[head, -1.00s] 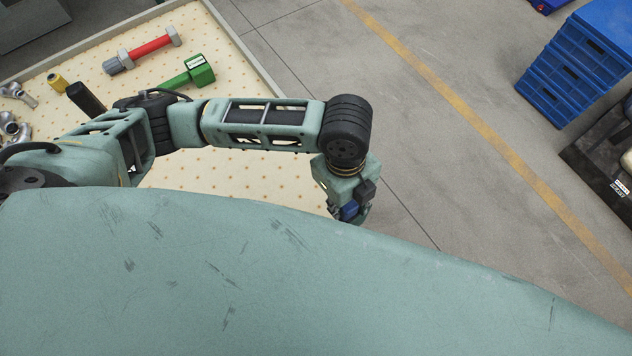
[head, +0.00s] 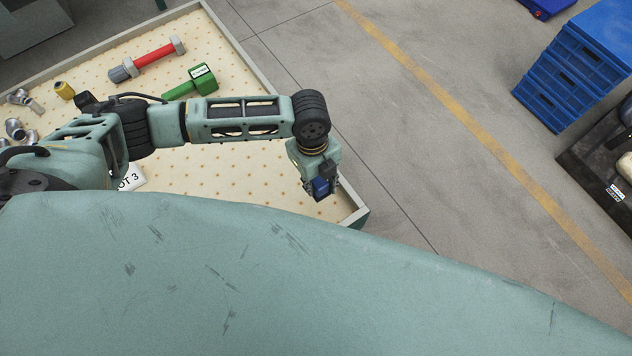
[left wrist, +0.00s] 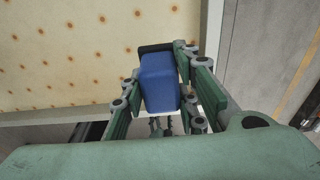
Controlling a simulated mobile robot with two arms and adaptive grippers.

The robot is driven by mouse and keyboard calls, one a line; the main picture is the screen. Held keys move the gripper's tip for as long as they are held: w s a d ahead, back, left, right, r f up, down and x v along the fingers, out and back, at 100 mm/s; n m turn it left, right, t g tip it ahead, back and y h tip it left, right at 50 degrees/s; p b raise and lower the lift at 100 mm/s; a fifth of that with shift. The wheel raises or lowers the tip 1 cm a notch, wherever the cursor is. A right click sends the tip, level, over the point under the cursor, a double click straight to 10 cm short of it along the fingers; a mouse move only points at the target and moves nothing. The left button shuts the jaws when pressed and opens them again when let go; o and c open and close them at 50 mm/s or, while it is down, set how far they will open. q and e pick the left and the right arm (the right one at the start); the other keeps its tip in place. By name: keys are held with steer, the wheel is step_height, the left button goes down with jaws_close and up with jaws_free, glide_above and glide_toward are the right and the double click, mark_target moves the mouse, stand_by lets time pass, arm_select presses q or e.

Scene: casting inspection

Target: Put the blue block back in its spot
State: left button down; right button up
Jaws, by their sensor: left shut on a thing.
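The blue block (left wrist: 160,82) is between the fingers of my left gripper (left wrist: 160,88), which is shut on it. In the head view the blue block (head: 321,187) shows only in part, at the tip of my left gripper (head: 321,185). The gripper is near the right end of the pale spotted tray table (head: 230,165), and I cannot tell how high above it. A white card (head: 131,178) with "OT 3" readable lies on the table, partly hidden by my arm and body. My right gripper is out of view.
On the table lie a red-handled tool (head: 153,54), a green hammer-like tool (head: 203,79), a yellow piece (head: 65,90) and several metal fittings (head: 15,128). The table has a raised rim (head: 262,85). Blue crates (head: 570,75) stand on the floor at right.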

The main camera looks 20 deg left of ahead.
mark_target(316, 187)
arm_select(q)
steer(key=shift+w+a+f, duration=0.2)
steer(key=shift+a, duration=0.05)
steer(key=shift+f, duration=0.3)
step_height(316, 187, down, 3)
steer(key=shift+r+p, duration=0.15)
steer(key=shift+p, duration=0.85)
steer(key=shift+f, duration=0.2)
steer(key=shift+f, duration=0.2)
steer(key=c, duration=1.4)
jaws_free()
steer(key=shift+o, duration=0.2)
